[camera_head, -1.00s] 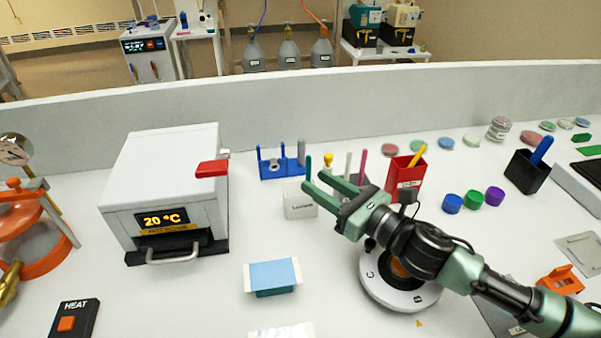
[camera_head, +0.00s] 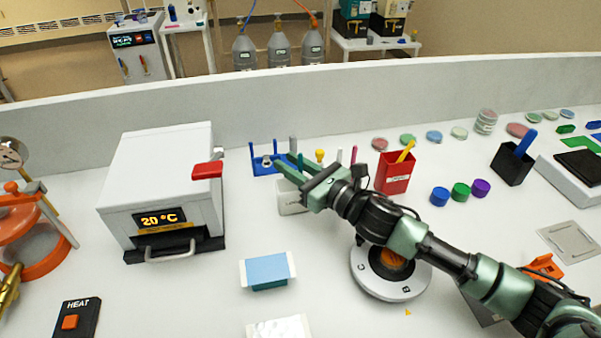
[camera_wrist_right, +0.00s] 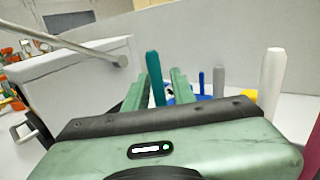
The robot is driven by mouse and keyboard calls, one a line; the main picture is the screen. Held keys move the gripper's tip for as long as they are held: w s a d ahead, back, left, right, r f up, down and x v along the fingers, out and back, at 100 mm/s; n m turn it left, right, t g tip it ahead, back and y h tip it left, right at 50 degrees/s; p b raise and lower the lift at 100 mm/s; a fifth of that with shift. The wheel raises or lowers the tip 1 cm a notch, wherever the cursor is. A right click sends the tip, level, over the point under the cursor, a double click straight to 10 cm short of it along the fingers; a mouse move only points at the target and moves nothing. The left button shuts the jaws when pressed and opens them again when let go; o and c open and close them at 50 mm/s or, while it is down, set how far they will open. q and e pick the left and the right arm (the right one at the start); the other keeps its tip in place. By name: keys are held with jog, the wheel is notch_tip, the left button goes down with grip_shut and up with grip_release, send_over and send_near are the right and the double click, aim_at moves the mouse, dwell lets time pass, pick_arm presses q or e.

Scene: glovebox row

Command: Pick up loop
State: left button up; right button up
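A white labelled holder (camera_head: 287,198) stands on the bench, partly hidden behind my right gripper. Coloured handles stick up around it. A teal handle (camera_wrist_right: 155,78) shows upright between the two fingers in the right wrist view. A white handle (camera_wrist_right: 272,85) and a grey one (camera_wrist_right: 219,81) stand to the right there. I cannot make out which handle is a loop; no wire end shows. My right gripper (camera_head: 287,168) is open, its fingers reaching over the holder toward the back left. The fingers do not look closed on the teal handle. My left gripper is not in view.
A blue rack (camera_head: 264,167) stands just behind the fingers. A white oven (camera_head: 160,185) is to the left. A red bin (camera_head: 393,175) stands right of the gripper, with a round white device (camera_head: 365,279) under my arm. A blue-topped box (camera_head: 267,268) lies in front.

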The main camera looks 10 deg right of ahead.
grip_shut()
notch_tip(320, 180, up, 20)
jog(key=p, duration=0.2)
jog(key=shift+p, duration=0.35)
